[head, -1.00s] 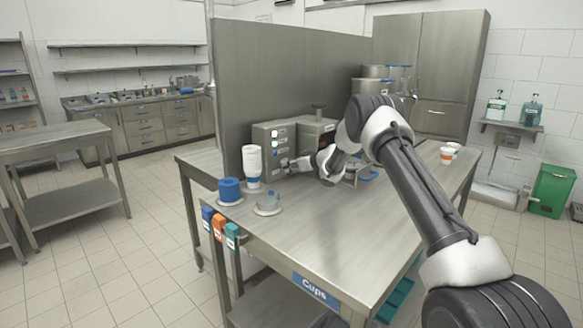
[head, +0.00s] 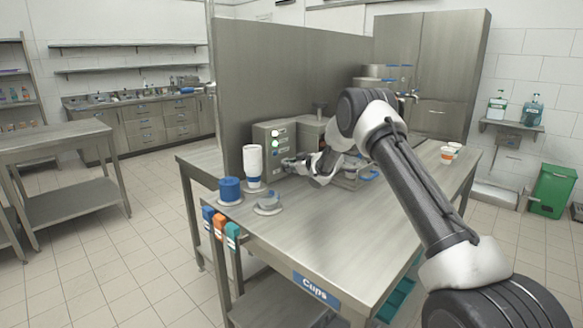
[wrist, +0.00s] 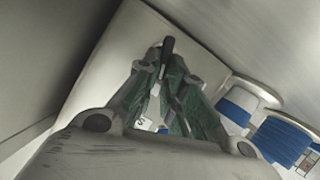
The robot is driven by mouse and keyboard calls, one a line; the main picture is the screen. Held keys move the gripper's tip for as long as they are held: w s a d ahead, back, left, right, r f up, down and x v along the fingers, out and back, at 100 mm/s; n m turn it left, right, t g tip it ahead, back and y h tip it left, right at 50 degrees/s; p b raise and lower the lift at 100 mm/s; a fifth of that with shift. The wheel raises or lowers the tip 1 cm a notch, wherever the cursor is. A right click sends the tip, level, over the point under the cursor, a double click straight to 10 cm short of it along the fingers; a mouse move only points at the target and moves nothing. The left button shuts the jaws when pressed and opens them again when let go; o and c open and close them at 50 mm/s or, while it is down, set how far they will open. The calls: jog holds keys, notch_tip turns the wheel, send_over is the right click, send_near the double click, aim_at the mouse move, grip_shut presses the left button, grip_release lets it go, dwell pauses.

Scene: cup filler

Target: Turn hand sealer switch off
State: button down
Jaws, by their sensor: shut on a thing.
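The grey control box (head: 262,136) stands against the partition at the back of the table. Its front shows green lights and small pale labels in a column. My gripper (head: 288,162) reaches it from the right, at the lower part of its front. In the wrist view my gripper (wrist: 166,58) has its fingertips together around a small dark lever (wrist: 168,44), which looks like the hand sealer switch. Which way the lever points and the switch's setting cannot be made out.
A stack of white cups (head: 252,160), a blue roll-like stack (head: 230,188) and a clear cup or lid on a round base (head: 268,202) stand left of the gripper. Another machine (head: 310,133) adjoins the box on the right. The table's front is clear.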

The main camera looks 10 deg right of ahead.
jog(key=n, duration=0.1)
jog(key=t, duration=0.1)
jog(key=n+h, duration=0.1)
jog(key=shift+s+a+f+n, duration=0.25)
jog(key=shift+a+n, duration=0.05)
jog(key=shift+a, duration=0.1)
jog(key=n+t, duration=0.1)
jog(key=n+h, duration=0.1)
jog(key=shift+s+a+f+n+t, duration=0.2)
jog(key=shift+f+n+t, duration=0.1)
jog(key=shift+t, duration=0.1)
jog(key=n, duration=0.1)
jog(key=n+t, duration=0.1)
jog(key=shift+s+a+f+n+h, duration=0.1)
jog(key=shift+a+f+n+h, duration=0.05)
jog(key=shift+f+n+h, duration=0.2)
jog(key=shift+f+n+t, duration=0.2)
jog(key=shift+n+t, duration=0.2)
jog(key=shift+n, duration=0.4)
jog(key=shift+f+n+t, duration=0.2)
jog(key=shift+n+t, duration=0.2)
jog(key=shift+n, duration=0.35)
jog(key=shift+a, duration=0.1)
jog(key=c, duration=1.5)
grip_release()
jog(key=shift+s, duration=0.1)
